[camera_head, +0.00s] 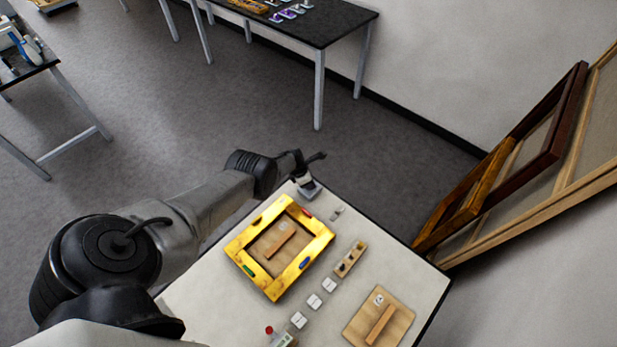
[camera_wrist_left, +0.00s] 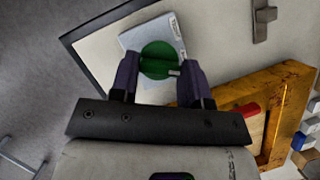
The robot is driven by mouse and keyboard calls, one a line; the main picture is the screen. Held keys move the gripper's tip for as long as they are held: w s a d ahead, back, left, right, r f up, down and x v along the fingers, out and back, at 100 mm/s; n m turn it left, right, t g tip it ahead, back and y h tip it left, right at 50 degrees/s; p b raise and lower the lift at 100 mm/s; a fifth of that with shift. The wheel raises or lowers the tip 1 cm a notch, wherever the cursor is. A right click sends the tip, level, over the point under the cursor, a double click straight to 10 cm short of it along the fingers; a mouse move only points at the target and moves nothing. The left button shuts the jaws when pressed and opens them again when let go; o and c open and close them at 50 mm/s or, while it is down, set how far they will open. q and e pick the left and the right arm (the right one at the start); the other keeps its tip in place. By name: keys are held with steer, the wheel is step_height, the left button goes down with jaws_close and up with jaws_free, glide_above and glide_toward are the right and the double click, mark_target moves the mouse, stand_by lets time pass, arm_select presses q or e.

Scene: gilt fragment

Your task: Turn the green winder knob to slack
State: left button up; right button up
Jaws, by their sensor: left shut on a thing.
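The green winder knob (camera_wrist_left: 158,60) is round, with a pale mark at its lower right edge, and sits on a light grey-white base (camera_wrist_left: 152,35). My left gripper (camera_wrist_left: 158,76) is shut on the knob, one dark finger on either side of it. In the head view my left gripper (camera_head: 303,178) is at the far corner of the white-topped table, over the winder's grey base (camera_head: 309,190). The knob itself is hidden or too small to make out there. My right gripper is not in view.
A gilt frame (camera_head: 244,248) with coloured tabs lies close beside the winder and also shows in the wrist view (camera_wrist_left: 291,90). White tiles (camera_head: 314,300), a holed wooden block (camera_head: 351,258) and a handled board (camera_head: 398,316) lie to its right. Large frames (camera_head: 571,110) lean against the wall.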

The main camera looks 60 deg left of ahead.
arm_select(q)
steer(key=n+y+p, duration=0.1)
steer(key=n, duration=0.2)
steer(key=shift+d, duration=0.1)
steer(key=shift+n+y+p, duration=0.55)
steer(key=shift+n+y, duration=0.05)
steer(key=shift+n, duration=1.2)
steer(key=o, duration=0.9)
